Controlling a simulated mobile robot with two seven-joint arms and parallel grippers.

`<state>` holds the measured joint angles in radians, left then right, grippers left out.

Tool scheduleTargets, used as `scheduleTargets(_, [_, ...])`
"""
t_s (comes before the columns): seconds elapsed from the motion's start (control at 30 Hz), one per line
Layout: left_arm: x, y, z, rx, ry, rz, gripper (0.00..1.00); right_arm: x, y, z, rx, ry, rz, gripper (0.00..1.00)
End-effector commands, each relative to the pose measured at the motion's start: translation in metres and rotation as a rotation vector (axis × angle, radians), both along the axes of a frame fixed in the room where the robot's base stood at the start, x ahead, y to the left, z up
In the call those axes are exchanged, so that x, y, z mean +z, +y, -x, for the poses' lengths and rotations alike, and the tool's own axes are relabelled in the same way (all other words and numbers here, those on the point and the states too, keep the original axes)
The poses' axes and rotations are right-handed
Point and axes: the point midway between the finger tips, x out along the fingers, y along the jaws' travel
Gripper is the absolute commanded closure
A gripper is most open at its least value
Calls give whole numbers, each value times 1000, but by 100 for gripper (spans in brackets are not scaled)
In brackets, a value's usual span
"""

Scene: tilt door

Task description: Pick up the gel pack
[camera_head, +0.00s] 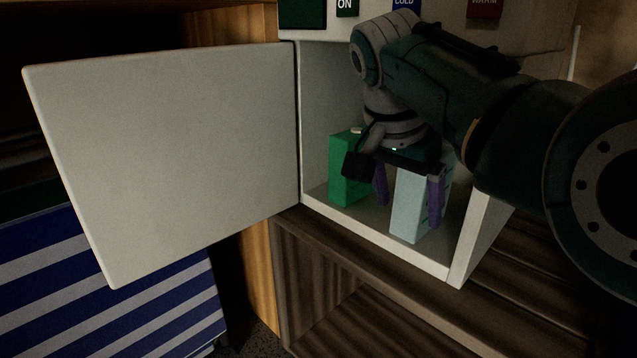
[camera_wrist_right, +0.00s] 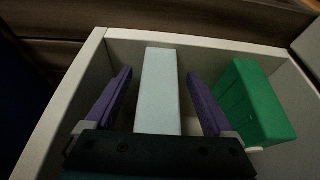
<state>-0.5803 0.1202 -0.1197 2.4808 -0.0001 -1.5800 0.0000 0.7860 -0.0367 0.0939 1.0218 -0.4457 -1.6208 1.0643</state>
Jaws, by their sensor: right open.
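The gel pack, which looks to be the pale blue upright block (camera_head: 407,217), stands inside a small white compartment. It also shows in the right wrist view (camera_wrist_right: 160,75), between the two purple fingers. My right gripper (camera_head: 409,198) is inside the compartment, open, with one finger on each side of the pale block. In the right wrist view the right gripper (camera_wrist_right: 158,85) has a visible gap between each finger and the block. The block's upper part is partly hidden by the gripper in the head view. My left gripper is not in view.
A green box (camera_head: 346,181) stands just left of the pale block; it shows at right in the wrist view (camera_wrist_right: 252,105). The compartment's white door (camera_head: 165,165) is swung open to the left. The compartment walls (camera_head: 480,238) leave little room. A wooden shelf (camera_head: 330,265) lies below.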

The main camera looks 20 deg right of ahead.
Motion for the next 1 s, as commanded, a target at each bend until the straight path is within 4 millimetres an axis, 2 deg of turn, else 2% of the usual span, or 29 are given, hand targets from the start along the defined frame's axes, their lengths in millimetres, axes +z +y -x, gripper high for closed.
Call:
scheduleTargets(0.03, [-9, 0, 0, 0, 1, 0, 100, -10, -3, -1, -1, 0, 1, 12])
scheduleTargets(0.1, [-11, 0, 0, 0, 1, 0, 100, -13, -4, -2, -2, -1, 1, 12])
scheduleTargets(0.37, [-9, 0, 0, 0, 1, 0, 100, -12, -5, -2, -1, -2, 0, 14])
scheduleTargets(1.0, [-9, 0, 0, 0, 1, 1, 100, -12, -4, -2, -1, -1, -1, 86])
